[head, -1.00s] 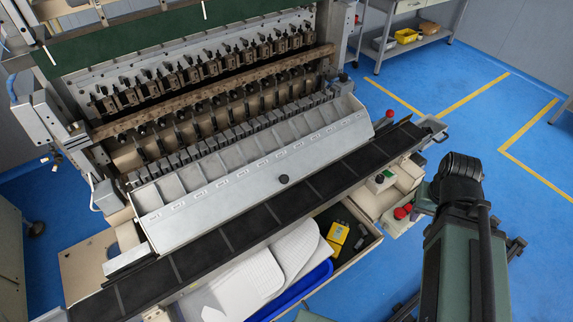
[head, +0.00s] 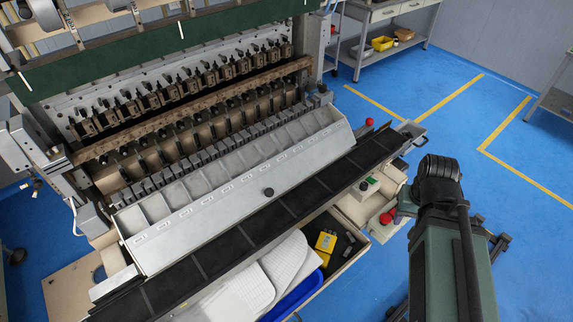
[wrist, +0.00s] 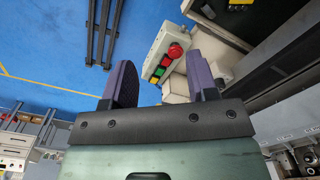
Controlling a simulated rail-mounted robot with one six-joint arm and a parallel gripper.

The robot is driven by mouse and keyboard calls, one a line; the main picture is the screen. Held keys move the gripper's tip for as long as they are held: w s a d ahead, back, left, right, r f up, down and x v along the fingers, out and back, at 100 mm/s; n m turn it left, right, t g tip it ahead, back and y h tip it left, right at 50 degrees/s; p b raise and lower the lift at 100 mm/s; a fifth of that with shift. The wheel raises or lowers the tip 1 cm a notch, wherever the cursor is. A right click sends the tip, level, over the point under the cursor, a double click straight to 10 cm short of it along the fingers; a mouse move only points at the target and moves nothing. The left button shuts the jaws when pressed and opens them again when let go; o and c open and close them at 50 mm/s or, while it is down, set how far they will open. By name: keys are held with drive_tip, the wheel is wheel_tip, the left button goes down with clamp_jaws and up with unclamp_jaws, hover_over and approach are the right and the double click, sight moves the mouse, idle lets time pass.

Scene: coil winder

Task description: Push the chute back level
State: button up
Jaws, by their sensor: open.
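The chute (head: 215,215) is a long pale grey metal trough with a row of compartments, running along the front of the coil winder in the head view.
The black segmented belt (head: 235,247) runs in front of the chute. Below it is an open drawer with white sheets and a yellow object (head: 325,242). A control box (wrist: 170,55) with red, green and yellow buttons lies beyond my fingers.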

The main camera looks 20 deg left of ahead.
drive_tip(key=w+a+r+n+p, duration=0.1)
drive_tip(key=w+a+r+p, duration=0.4)
drive_tip(key=w+r+p, duration=0.45)
drive_tip(key=n+y+p, duration=0.1)
drive_tip(key=n+p, duration=0.1)
approach(370, 121)
drive_tip(key=shift+w+f, duration=0.8)
drive_tip(key=shift+w, duration=0.05)
drive_tip(key=shift+s+f+n, duration=0.1)
drive_tip(key=shift+f+n, duration=0.1)
drive_tip(key=shift+n, duration=0.2)
drive_tip(key=shift+s+f+b, duration=0.2)
drive_tip(key=shift+s+b, duration=0.05)
drive_tip(key=shift+b, duration=0.3)
drive_tip(key=f+b, duration=0.7)
drive_tip(key=a+f+b, duration=0.1)
drive_tip(key=f+b, duration=0.2)
drive_tip(key=shift+s+f, duration=0.15)
drive_tip(key=shift+f, duration=0.15)
drive_tip(key=shift+r, duration=0.15)
clamp_jaws()
